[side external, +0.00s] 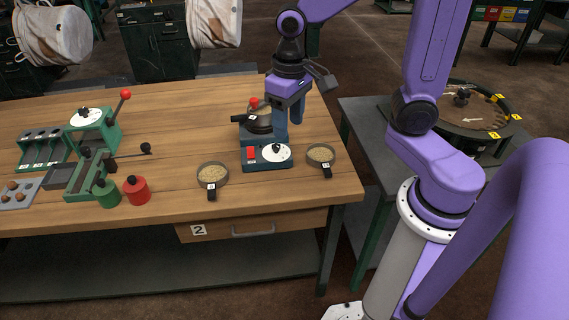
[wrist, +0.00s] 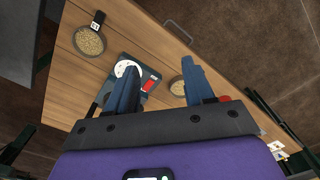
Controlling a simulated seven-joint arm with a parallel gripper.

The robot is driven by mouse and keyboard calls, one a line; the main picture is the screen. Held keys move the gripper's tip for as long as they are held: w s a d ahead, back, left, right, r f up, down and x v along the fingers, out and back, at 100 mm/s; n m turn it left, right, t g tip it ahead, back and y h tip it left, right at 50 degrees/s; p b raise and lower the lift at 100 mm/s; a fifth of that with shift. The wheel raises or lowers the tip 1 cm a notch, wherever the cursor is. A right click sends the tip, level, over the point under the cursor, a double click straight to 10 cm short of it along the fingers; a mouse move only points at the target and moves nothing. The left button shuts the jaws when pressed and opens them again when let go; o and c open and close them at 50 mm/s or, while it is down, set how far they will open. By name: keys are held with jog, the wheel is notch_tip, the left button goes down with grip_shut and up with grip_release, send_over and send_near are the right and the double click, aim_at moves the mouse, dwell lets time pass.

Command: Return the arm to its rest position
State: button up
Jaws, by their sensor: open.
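My gripper (side external: 288,120) points down over the right part of the wooden bench (side external: 318,187), above and just behind a green device with a white dial (side external: 275,153) and a red button. Its two blue fingers stand apart, and nothing shows between them. In the wrist view my gripper (wrist: 160,72) is also open and empty, with the dial device (wrist: 127,67) and a grain dish (wrist: 177,87) beyond the fingers. I cannot tell how high the fingertips are above the bench. My purple arm reaches in from the right.
Round dishes of grain stand left (side external: 213,175) and right (side external: 320,155) of the dial device. A dark round-topped device (side external: 258,122) stands close behind, beside my fingers. A green lever press (side external: 90,125) and red pot (side external: 136,190) stand left. A round turntable (side external: 460,112) is right.

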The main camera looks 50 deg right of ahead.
jog(key=s+n, duration=1.2)
jog(key=s, duration=0.4)
jog(key=shift+s+d+f, duration=0.2)
jog(key=shift+d, duration=0.05)
